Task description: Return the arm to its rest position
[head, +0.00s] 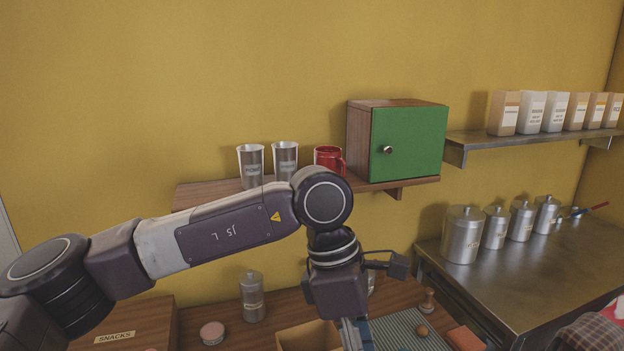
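My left arm reaches in from the left across the picture, its elbow high in front of the wooden shelf. Its forearm hangs down to the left gripper (356,336), which is cut off by the bottom edge. The fingertips are out of view, so I cannot tell whether it is open, shut or holding something. My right arm and gripper are not in view. One steel canister (252,298) stands on the wooden counter, left of my wrist. Several more steel canisters (462,236) stand in a row on the steel counter at the right.
The wooden shelf (412,187) holds two metal cups (250,166), a red mug (327,158) and a shut green-doored cabinet (420,140). Below are a snacks box (135,325), a pink-lidded jar (212,333), an open box (306,338) and a ridged mat (405,332). A steel shelf (480,146) carries packets.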

